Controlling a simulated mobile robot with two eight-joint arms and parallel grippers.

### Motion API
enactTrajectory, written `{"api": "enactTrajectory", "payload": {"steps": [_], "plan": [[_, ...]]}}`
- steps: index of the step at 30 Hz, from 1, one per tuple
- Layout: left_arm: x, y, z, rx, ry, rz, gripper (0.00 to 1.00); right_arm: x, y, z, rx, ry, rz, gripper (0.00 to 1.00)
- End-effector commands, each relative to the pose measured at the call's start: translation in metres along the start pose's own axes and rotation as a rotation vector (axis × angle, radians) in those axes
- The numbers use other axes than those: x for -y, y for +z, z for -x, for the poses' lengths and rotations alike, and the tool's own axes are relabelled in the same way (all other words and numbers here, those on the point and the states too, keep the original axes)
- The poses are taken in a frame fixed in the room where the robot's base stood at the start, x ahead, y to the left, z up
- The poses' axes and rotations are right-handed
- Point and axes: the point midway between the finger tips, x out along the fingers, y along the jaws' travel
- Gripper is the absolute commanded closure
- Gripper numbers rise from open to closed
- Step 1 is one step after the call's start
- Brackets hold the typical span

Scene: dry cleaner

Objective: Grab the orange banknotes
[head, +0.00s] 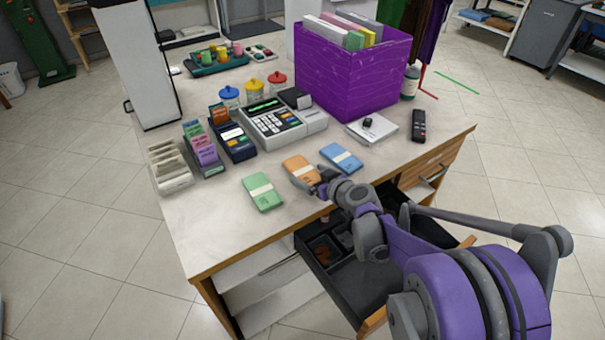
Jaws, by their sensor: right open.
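The orange banknotes (296,169) lie as a banded bundle on the counter near its front edge, between a green bundle (262,191) on the left and a blue bundle (341,157) on the right. My right gripper (314,183) is open at the right front end of the orange bundle, and its fingers cover part of that end. I cannot tell whether the fingers touch the notes. My left gripper is not in view.
An open drawer (335,293) with a black tray juts out below the counter's front edge, under my right arm. A cash register (277,123), card terminal (232,138) and purple box (355,78) stand behind the bundles. The counter (215,222) is clear at front left.

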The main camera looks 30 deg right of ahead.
Motion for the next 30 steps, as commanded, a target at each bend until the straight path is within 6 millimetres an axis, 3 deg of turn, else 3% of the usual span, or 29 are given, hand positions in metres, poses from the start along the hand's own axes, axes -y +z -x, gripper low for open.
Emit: {"api": "enactTrajectory", "payload": {"steps": [3, 10, 23, 30], "plan": [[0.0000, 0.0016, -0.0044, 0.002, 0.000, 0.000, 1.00, 0.0002, 0.0010, -0.0142, 0.001, -0.001, 0.001, 0.00], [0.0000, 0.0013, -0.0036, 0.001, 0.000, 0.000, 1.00, 0.0000, -0.0001, -0.0145, 0.000, 0.000, 0.001, 0.02], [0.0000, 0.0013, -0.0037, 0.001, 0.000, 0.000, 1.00, -0.0002, 0.0000, -0.0144, 0.001, 0.000, 0.001, 0.78], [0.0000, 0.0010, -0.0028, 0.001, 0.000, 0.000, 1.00, -0.0002, -0.0019, -0.0135, 0.000, 0.000, 0.001, 0.78]]}}
